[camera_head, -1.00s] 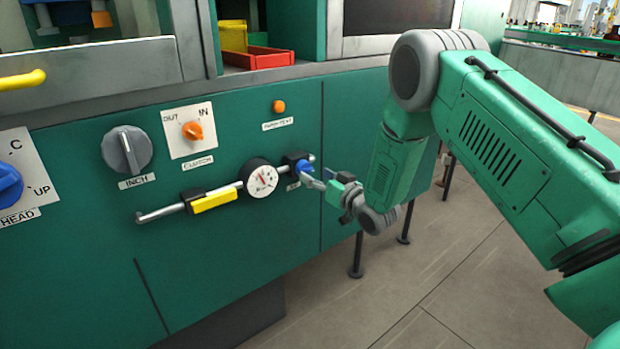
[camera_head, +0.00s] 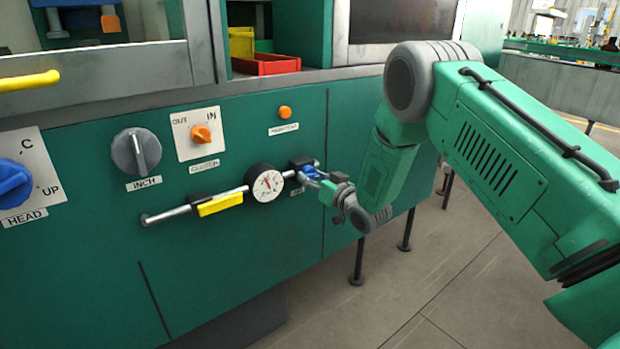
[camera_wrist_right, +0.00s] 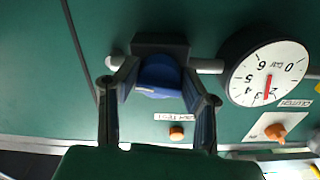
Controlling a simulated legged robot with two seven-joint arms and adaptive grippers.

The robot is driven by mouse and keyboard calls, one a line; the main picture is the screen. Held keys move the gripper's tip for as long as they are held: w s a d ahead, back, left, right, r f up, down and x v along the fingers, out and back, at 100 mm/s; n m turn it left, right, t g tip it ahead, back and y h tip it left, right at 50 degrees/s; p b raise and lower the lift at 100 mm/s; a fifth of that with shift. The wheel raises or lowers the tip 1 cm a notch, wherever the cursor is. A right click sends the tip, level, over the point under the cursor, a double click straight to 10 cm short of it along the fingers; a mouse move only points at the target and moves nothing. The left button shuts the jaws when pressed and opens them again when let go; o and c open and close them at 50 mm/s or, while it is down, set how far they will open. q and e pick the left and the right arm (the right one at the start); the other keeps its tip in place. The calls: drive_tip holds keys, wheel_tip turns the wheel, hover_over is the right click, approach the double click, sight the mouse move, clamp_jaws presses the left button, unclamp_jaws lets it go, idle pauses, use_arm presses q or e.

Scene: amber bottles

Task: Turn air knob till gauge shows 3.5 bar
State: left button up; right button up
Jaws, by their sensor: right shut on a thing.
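The blue air knob (camera_wrist_right: 158,76) sits on a dark block at the right end of the air pipe. It shows small in the head view (camera_head: 309,170). My right gripper (camera_head: 314,178) is shut on it, with one finger on each side in the wrist view (camera_wrist_right: 157,84). The round white gauge (camera_head: 267,184) with a black rim is just left of the knob in the head view. My left gripper is out of view.
A yellow-handled valve (camera_head: 220,204) sits on the pipe left of the gauge. An orange clutch knob (camera_head: 201,135), a grey inch knob (camera_head: 136,152) and an orange button (camera_head: 285,112) are on the green panel above. Open floor (camera_head: 440,270) lies to the right.

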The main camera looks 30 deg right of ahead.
drive_tip(key=shift+d+r+m+p, duration=0.2)
drive_tip(key=shift+m+p, duration=0.4)
drive_tip(key=shift+m, duration=0.4)
drive_tip(key=shift+m+p, duration=0.4)
drive_tip(key=shift+m, duration=0.4)
drive_tip(key=m, duration=0.3)
drive_tip(key=shift+a+p, duration=0.1)
drive_tip(key=shift+p, duration=0.2)
drive_tip(key=shift+m, duration=1.6)
drive_tip(key=o, duration=1)
drive_tip(key=shift+o, duration=0.7)
drive_tip(key=shift+f, duration=0.2)
